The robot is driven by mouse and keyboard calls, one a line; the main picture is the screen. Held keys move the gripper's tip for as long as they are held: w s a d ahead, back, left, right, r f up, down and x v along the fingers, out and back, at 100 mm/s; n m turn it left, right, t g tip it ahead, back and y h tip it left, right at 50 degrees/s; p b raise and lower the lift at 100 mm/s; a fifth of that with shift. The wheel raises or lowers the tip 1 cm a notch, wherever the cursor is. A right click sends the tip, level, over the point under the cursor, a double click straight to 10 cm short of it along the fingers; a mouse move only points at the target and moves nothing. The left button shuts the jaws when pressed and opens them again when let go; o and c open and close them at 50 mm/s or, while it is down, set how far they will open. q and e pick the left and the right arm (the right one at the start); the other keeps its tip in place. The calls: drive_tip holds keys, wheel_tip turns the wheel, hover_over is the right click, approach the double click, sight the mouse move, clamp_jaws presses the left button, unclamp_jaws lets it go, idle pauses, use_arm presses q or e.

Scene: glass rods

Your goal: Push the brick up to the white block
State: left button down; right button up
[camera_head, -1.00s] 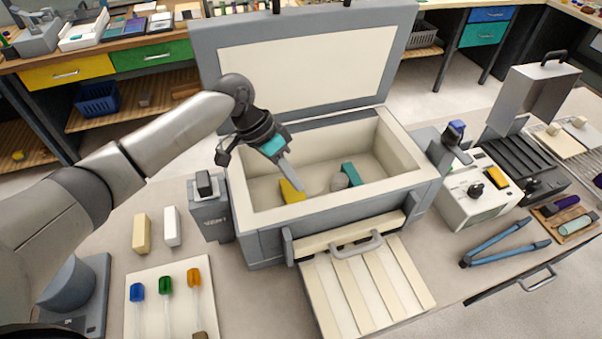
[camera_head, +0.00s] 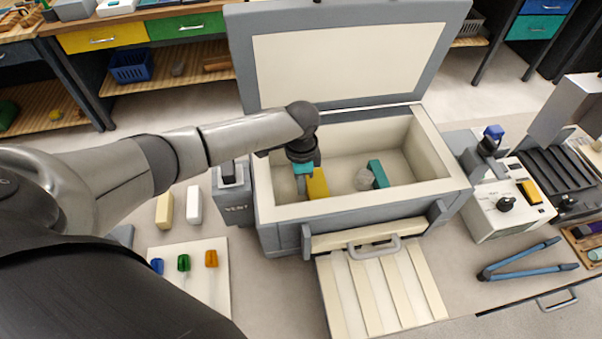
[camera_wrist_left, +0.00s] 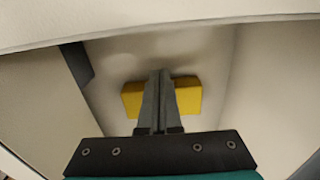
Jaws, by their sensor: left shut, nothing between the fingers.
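A cream brick (camera_head: 164,209) and a white block (camera_head: 194,204) stand apart, side by side, on the bench left of an open grey box. Inside the box, a yellow block (camera_head: 318,184) lies near the left wall; it also shows in the left wrist view (camera_wrist_left: 188,96). My left gripper (camera_head: 303,186) points down into the box at the yellow block's left side. Its fingers (camera_wrist_left: 160,74) are shut and empty, and hide the yellow block's middle in the wrist view. I cannot tell whether they touch it. My right gripper is not in view.
The box walls (camera_head: 437,147) surround the gripper, and the lid (camera_head: 352,62) stands open behind. A board with coloured-tipped rods (camera_head: 218,262) lies at the left front.

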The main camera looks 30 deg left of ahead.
sight(331, 190)
use_arm(q)
drive_tip(key=shift+f, duration=0.65)
drive_tip(key=shift+w+d, duration=0.15)
drive_tip(key=w+d, duration=0.1)
drive_tip(key=d, duration=0.1)
drive_tip(key=w+d+b, duration=0.1)
drive_tip(key=w+d, duration=0.1)
drive_tip(key=w+d+b, duration=0.1)
drive_tip(key=d, duration=0.1)
drive_tip(key=shift+w, duration=0.25)
drive_tip(key=shift+r, duration=0.15)
drive_tip(key=shift+r, duration=0.2)
wheel_tip(331, 190, up, 9)
drive_tip(key=p, duration=1.1)
drive_tip(key=shift+r, duration=0.2)
